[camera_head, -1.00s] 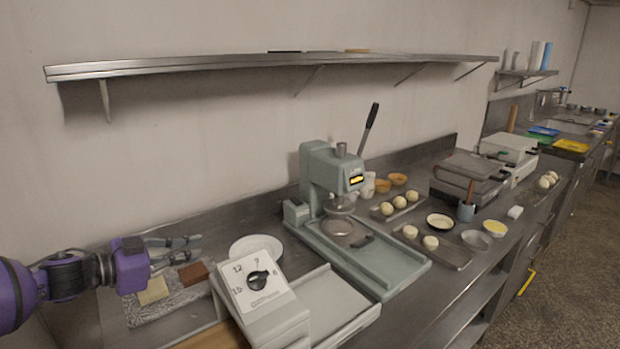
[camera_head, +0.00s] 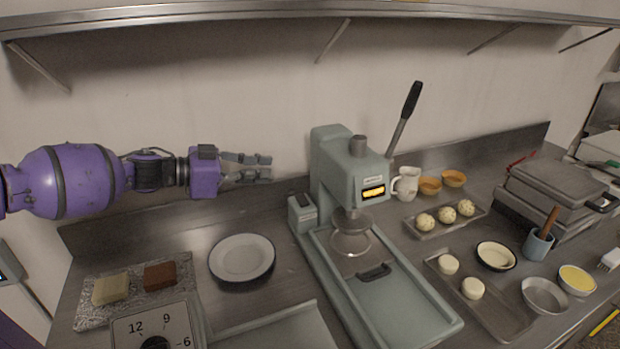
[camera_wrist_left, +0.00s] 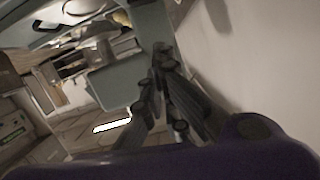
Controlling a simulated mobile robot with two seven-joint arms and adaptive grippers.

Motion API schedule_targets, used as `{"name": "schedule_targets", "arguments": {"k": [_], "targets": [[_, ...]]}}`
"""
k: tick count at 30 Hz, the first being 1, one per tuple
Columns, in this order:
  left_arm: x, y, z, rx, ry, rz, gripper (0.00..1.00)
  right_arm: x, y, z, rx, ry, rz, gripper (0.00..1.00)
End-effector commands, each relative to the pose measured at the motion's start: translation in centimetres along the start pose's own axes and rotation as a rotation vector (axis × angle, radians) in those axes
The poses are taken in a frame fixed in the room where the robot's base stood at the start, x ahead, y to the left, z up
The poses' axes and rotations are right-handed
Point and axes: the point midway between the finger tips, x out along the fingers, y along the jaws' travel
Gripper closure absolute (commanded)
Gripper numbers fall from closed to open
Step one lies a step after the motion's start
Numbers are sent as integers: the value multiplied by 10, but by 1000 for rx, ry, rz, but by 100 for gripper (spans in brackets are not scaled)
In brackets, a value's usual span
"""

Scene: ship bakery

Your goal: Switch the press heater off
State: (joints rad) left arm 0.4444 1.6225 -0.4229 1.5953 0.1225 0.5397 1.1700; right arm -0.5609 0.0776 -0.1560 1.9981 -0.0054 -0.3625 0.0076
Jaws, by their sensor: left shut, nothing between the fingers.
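The grey-green press (camera_head: 340,170) stands upright on the steel counter. Its long black-handled lever points up to the right. A small lit orange display (camera_head: 373,192) shows on its front. A small box (camera_head: 302,212) sits at the left foot of the press; any switch on it is too small to make out. My left gripper (camera_head: 268,167) is shut and empty, in the air left of the press head and apart from it, its fingers pointing at the press. In the left wrist view its fingers (camera_wrist_left: 162,75) reach toward a grey-green surface. My right gripper is not in view.
A white plate (camera_head: 242,258) lies left of the press. A dial box (camera_head: 180,322) stands at the front left, beside a board with two blocks. Dough trays (camera_head: 430,232) and a jug (camera_head: 406,184) are on the right. A shelf runs along the wall above.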

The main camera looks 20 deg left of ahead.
Motion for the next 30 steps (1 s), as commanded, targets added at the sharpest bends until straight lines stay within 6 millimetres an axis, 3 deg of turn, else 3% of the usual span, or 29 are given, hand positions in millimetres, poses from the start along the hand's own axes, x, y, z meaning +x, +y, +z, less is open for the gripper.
{"name": "schedule_targets", "arguments": {"k": [7,14,30], "targets": [[0,0,0,0,0,0,100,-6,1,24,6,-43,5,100],[8,0,0,0,1,0,100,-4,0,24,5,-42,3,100],[92,0,-2,2,5,1,100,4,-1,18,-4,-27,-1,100]]}}
